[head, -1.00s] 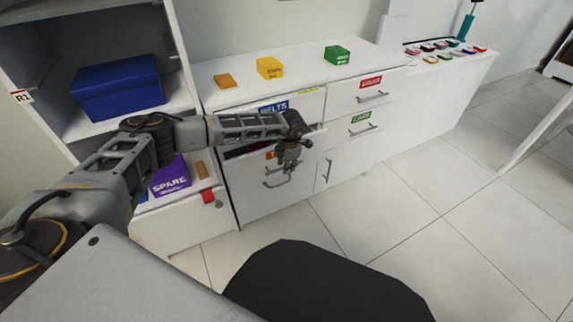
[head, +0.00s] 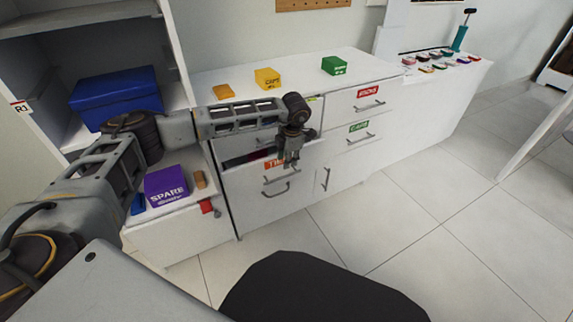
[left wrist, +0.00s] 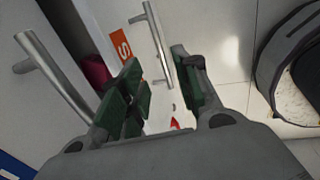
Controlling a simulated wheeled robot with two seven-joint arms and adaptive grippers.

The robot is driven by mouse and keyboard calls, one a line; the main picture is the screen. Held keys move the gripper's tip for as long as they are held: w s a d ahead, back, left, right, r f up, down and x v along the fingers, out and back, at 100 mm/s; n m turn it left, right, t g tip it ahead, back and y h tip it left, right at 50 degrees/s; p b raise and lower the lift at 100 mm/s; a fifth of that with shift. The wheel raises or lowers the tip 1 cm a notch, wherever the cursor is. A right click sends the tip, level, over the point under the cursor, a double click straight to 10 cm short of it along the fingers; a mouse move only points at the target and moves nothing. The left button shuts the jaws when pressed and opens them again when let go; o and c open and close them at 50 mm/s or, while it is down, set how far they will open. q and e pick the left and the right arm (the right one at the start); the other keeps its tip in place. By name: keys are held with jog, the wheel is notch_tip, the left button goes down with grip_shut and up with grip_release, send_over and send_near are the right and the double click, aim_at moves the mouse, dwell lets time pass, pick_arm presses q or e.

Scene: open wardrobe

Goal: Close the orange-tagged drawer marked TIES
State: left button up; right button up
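The TIES drawer, with its orange tag (head: 271,164), is in the white dresser and stands partly open. A dark strip of its inside with dark red contents (head: 248,157) shows above its front. My left gripper (head: 290,163) is in front of this drawer, hiding part of the tag and front. In the left wrist view my left gripper (left wrist: 165,92) is open, its dark green pads apart. The handle (left wrist: 158,45) beside the orange tag (left wrist: 125,43) reaches toward the gap between the fingers; I cannot tell whether they touch. My right gripper is not in view.
The BELTS drawer's handle (left wrist: 52,78) is close to the left finger. Yellow (head: 267,78) and green (head: 334,66) boxes stand on the dresser top. A purple SPARE box (head: 166,186) and a blue box (head: 115,97) are in the wardrobe at left. The floor at right is clear.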

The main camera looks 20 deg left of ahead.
pick_arm(q)
jog(key=shift+s+d+r, duration=0.1)
jog(key=shift+d+r, duration=0.05)
jog(key=shift+r, duration=0.7)
